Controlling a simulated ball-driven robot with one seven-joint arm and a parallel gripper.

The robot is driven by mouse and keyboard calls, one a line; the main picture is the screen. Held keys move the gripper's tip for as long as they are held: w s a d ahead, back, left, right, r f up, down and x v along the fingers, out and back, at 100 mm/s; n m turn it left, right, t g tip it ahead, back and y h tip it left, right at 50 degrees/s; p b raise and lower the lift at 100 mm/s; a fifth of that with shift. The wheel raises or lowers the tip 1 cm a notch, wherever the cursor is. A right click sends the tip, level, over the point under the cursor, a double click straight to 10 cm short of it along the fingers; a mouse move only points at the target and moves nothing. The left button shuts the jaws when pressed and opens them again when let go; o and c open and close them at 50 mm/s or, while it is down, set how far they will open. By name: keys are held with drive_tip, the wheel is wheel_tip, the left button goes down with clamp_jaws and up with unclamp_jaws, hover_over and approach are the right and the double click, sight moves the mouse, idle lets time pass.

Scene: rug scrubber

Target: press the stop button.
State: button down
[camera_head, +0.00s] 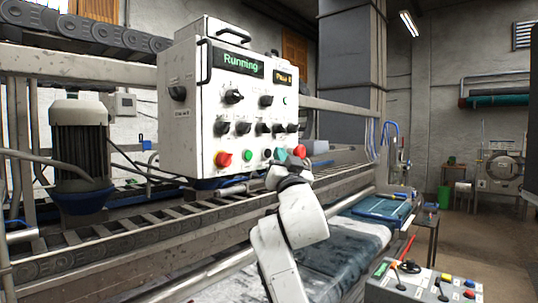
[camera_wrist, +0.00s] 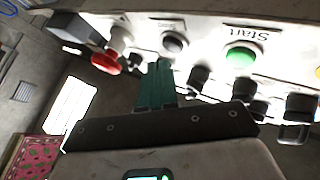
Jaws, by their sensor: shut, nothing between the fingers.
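The white control box (camera_head: 190,110) shows "Running" in green on its display (camera_head: 238,64). In the wrist view the panel is upside down. A dark round button (camera_wrist: 172,43), with a small label too blurred to read surely, sits between the green Start button (camera_wrist: 240,54) and a red mushroom button (camera_wrist: 106,60). The dark button shows in the head view (camera_head: 266,154) just left of my gripper (camera_head: 283,155). My gripper's teal fingers (camera_wrist: 157,66) are shut and empty, their tips close to the dark button. I cannot tell whether they touch it.
Several black knobs (camera_wrist: 200,76) stick out near my fingers. Another red button (camera_head: 223,159) is at the panel's lower left. A second small control panel (camera_head: 424,285) stands at lower right. Machine rails and a wet-looking bed (camera_head: 340,250) lie below the box.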

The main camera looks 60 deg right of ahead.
drive_tip(key=shift+w, duration=0.2)
drive_tip(key=shift+w+d, duration=0.1)
drive_tip(key=shift+w, duration=0.15)
drive_tip(key=shift+w+d+b, duration=0.1)
drive_tip(key=shift+w+b, duration=0.2)
drive_tip(key=shift+w, duration=0.05)
idle(0.9)
drive_tip(key=shift+s+a+p, duration=0.2)
drive_tip(key=shift+s+p, duration=0.1)
drive_tip(key=shift+s, duration=0.45)
